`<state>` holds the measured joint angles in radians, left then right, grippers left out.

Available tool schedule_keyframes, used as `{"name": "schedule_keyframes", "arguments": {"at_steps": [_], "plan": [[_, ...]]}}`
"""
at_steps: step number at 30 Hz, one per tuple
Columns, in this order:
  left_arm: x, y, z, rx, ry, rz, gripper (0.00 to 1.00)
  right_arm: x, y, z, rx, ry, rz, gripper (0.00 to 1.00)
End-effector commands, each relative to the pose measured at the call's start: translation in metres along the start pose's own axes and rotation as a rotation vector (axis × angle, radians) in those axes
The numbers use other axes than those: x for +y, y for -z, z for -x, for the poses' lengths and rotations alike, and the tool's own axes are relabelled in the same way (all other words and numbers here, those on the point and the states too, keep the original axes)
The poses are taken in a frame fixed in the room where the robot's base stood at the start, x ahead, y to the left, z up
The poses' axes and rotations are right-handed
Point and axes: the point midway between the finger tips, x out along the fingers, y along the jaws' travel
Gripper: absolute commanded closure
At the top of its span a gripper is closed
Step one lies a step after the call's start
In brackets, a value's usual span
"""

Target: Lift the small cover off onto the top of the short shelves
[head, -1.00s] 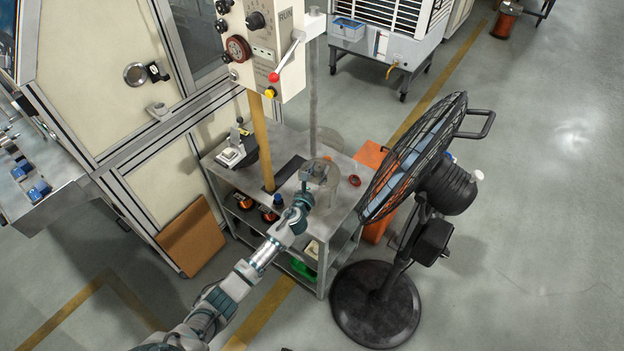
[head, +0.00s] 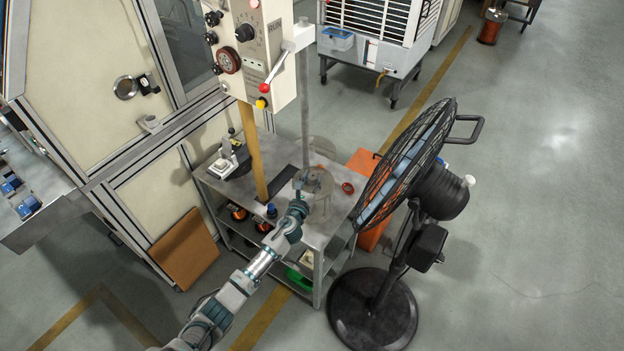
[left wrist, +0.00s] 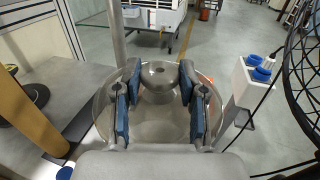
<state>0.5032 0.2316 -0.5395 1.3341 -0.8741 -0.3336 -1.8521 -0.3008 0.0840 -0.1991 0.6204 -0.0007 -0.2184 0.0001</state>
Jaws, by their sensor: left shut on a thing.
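The small cover (head: 322,200) is a clear, see-through dome at the right part of the top of the short shelves (head: 238,188). My left gripper (head: 308,183) reaches over the shelves from the front. In the left wrist view, its two blue-padded fingers (left wrist: 160,76) are shut on the round knob of the cover, one on each side. The cover's wide, clear rim (left wrist: 102,112) spreads out around and below the fingers. I cannot tell whether its rim touches the shelf top. My right gripper is not in view.
A black floor fan (head: 405,165) stands close to the right of the shelves.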

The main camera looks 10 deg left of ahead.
Motion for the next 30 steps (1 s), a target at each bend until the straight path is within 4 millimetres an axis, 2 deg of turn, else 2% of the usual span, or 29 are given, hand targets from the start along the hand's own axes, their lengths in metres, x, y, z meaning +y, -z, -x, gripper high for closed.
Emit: {"name": "schedule_keyframes", "arguments": {"at_steps": [22,30], "plan": [[0.000,0.032,0.000,-0.001,0.000,0.000,1.00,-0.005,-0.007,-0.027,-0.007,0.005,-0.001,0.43],[0.000,0.033,0.000,-0.002,0.000,0.000,1.00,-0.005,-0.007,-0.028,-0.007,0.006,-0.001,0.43]]}}
